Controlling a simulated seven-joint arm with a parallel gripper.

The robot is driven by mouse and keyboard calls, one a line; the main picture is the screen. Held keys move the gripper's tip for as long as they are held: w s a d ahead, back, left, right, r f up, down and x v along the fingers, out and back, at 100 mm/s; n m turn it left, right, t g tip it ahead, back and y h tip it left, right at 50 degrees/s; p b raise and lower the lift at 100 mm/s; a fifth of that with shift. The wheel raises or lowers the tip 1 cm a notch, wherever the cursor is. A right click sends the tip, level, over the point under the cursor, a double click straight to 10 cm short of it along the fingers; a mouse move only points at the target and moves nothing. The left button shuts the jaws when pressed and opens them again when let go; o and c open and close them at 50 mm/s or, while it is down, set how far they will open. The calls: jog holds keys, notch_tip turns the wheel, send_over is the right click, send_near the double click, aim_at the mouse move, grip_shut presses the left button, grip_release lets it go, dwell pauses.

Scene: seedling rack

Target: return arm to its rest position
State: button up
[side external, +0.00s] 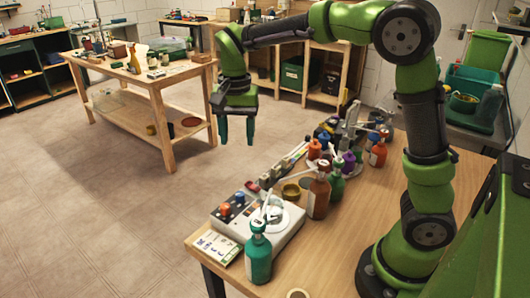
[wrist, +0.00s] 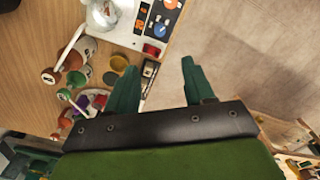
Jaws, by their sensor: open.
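My gripper (side external: 237,138) is the green end of my arm in the side external view. It hangs with its fingers pointing down, beyond the far left edge of the wooden bench (side external: 335,255). In the wrist view my gripper (wrist: 158,67) shows two dark green fingers spread apart with nothing held between them. The bench edge and pale floor lie below the fingers there.
A white device (side external: 252,228) with knobs, a green bottle (side external: 258,258), a brown bottle (side external: 319,197) and several other bottles crowd the bench's left side. A second wooden table (side external: 155,82) stands behind. The floor (side external: 90,215) at left is clear.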

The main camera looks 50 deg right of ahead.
jog(key=s+a+r+n+t+y, duration=0.1)
jog(key=s+n+t, duration=0.6)
jog(key=s, duration=1)
jog(key=shift+s+r+n+y, duration=0.3)
jog(key=shift+r+y, duration=0.1)
jog(key=shift+r, duration=0.35)
